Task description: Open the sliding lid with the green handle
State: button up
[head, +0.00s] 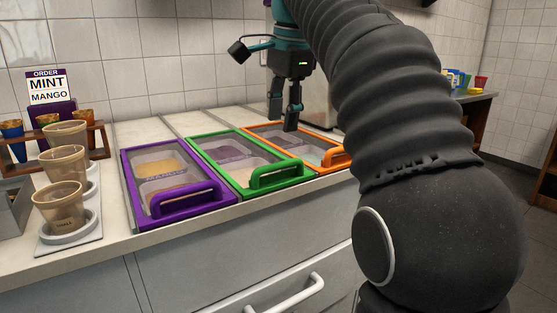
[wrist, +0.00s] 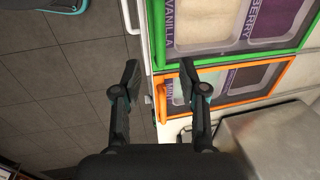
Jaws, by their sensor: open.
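The green-framed lid (head: 208,152) lies between a purple one and an orange one on the counter. Its green handle (head: 283,173) stands at the front edge, and nothing touches it. The lid looks closed over two tubs. In the wrist view its green frame (wrist: 230,58) is at the top right, over tubs labelled vanilla and berry. My gripper (head: 283,117) is open and empty, pointing down above the orange lid's area. In the wrist view my gripper (wrist: 158,72) has its fingers apart, just below the green frame's near corner. Its height above the lids is hard to tell.
The orange lid (head: 334,158) and purple lid (head: 185,213) flank the green one. Cups (head: 58,205) in a holder and an order sign (head: 48,86) stand at the left. A white drawer handle (head: 290,295) juts out below the counter. A metal box (wrist: 275,140) is beside the orange lid.

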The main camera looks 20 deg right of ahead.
aim_at(277, 164)
jog(key=f+b, duration=0.1)
jog(key=f, duration=0.2)
jog(key=w+f, duration=0.1)
jog(key=f, duration=0.2)
jog(key=f+b, duration=0.1)
jog(key=f, duration=0.2)
jog(key=shift+w+a+f+b, duration=0.3)
jog(key=shift+w, duration=0.1)
